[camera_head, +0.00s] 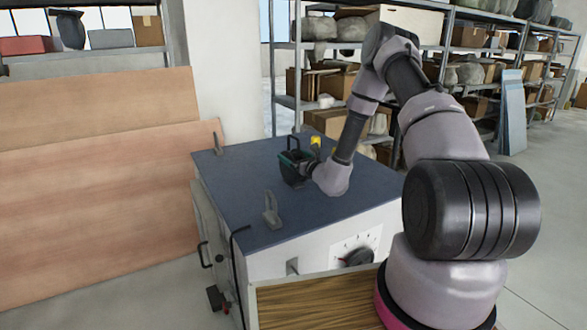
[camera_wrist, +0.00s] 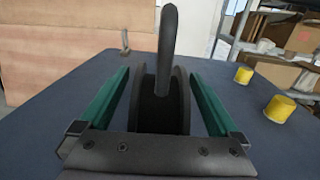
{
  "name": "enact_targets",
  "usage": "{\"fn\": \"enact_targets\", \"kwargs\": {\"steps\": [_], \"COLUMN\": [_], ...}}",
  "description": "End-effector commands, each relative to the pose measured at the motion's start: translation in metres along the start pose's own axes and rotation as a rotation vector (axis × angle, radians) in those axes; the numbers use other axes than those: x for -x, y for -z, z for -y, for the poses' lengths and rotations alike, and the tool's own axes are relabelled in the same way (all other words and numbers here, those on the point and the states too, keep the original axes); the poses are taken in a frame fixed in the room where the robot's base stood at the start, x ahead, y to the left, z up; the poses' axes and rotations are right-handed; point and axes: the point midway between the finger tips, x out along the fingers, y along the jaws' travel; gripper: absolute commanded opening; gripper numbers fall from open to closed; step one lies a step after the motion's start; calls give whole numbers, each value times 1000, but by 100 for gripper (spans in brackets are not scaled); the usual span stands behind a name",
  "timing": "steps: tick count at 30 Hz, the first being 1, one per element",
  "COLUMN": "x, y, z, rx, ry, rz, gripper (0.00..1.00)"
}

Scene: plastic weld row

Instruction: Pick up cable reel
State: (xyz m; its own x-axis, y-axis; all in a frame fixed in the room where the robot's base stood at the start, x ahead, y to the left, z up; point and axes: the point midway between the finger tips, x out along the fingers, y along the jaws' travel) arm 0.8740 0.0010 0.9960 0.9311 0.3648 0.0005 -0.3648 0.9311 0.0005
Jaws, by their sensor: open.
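The black cable reel (camera_wrist: 161,105) stands upright on the blue-grey top of a cabinet (camera_head: 325,205), its loop handle rising above it. In the head view the reel's handle (camera_head: 292,141) shows just beyond my gripper (camera_head: 289,160), which covers much of the rest. In the wrist view my gripper (camera_wrist: 160,105) is open, with one teal finger on each side of the reel. Gaps show between the fingers and the reel, so it does not look clamped. The lower part of the reel is hidden behind my gripper's dark body.
Two yellow cylinders (camera_wrist: 244,75) (camera_wrist: 279,108) stand right of the reel. Grey upright brackets (camera_head: 271,210) (camera_head: 218,145) stand on the cabinet top's left side. Wooden panels (camera_head: 95,190) lean at the left. Loaded shelves (camera_head: 325,95) stand behind. The cabinet top's front is mostly clear.

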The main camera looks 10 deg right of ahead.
Motion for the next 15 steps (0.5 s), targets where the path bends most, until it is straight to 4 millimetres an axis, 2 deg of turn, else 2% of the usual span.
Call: {"fn": "enact_targets", "kwargs": {"steps": [1,5,6,9,15], "x": [0,0,0,0,0], "y": [0,0,0,0,-2], "z": [0,0,0,0,0], "rx": [0,0,0,0,1], "ry": [0,0,0,0,0], "rz": [0,0,0,0,3], "gripper": [98,48,32,0,0]}}
